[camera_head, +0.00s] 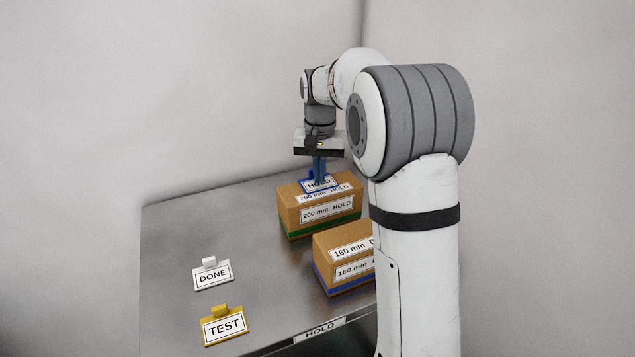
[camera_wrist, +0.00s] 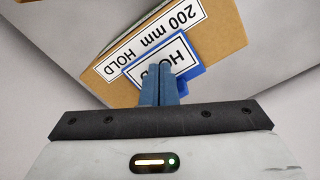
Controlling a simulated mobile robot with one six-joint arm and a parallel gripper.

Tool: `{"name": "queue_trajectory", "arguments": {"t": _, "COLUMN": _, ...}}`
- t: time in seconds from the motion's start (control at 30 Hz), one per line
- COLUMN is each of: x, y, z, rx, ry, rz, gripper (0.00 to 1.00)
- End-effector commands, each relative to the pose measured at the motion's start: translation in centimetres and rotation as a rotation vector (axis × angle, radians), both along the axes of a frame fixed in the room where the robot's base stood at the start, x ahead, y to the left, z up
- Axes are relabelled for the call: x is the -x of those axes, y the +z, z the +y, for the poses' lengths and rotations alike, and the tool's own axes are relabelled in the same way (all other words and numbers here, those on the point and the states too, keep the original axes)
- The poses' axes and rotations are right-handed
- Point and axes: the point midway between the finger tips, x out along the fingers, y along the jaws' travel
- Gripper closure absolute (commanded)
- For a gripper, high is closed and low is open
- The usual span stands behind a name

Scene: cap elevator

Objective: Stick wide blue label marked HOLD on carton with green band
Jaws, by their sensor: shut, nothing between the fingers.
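The carton with the green band (camera_head: 320,212) stands at the back of the metal table, with "200 mm HOLD" printed on its top and side. The wide blue label marked HOLD (camera_head: 309,188) lies on the carton's top; it also shows in the wrist view (camera_wrist: 172,55), tilted relative to the printed strip. My gripper (camera_head: 319,178) is right at the label, with its blue fingers shut together and nothing between them. In the wrist view the fingertips (camera_wrist: 160,68) cover part of the label. I cannot tell whether the fingertips press on it.
A carton with a blue band (camera_head: 335,262), marked 160 mm, stands in front, partly hidden by my arm. A white DONE label (camera_head: 212,275) and a yellow TEST label (camera_head: 224,326) lie on the left of the table (camera_head: 185,230). A HOLD sign (camera_head: 320,329) is on the front edge.

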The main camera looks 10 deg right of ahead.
Motion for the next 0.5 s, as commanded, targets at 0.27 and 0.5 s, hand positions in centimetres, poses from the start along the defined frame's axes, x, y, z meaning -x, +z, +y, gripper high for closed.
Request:
{"name": "queue_trajectory", "arguments": {"t": 0.27, "x": 0.00, "y": -0.39, "z": 0.00, "rx": 0.000, "ry": 0.000, "rz": 0.000, "gripper": 1.00}}
{"name": "queue_trajectory", "arguments": {"t": 0.5, "x": 0.01, "y": -0.68, "z": -0.01, "rx": 0.000, "ry": 0.000, "rz": 0.001, "gripper": 1.00}}
